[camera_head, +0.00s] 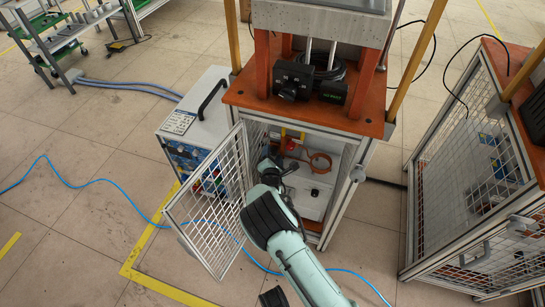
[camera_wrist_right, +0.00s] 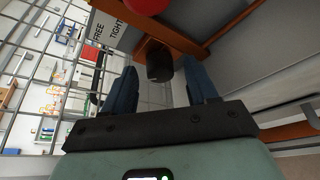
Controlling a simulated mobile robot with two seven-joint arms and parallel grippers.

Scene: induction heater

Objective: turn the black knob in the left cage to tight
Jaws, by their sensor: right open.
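The black knob (camera_wrist_right: 159,62) shows in the right wrist view, on an orange-brown bracket beside a plate lettered FREE and TIGHT (camera_wrist_right: 110,28). My right gripper (camera_wrist_right: 160,75) is open, with its two blue-grey fingers on either side of the knob in the picture. A gap shows on each side, and I cannot tell how deep the knob sits between the fingers. In the head view, my right gripper (camera_head: 273,163) reaches into the left cage (camera_head: 350,172) past its open mesh door (camera_head: 207,205). I cannot make out the knob there.
A red round part (camera_wrist_right: 147,4) sits close above the knob in the wrist view. The mesh door stands left of my arm. A grey control box (camera_head: 195,125) stands beside the cage. A second mesh cage (camera_head: 465,180) stands right, with floor between.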

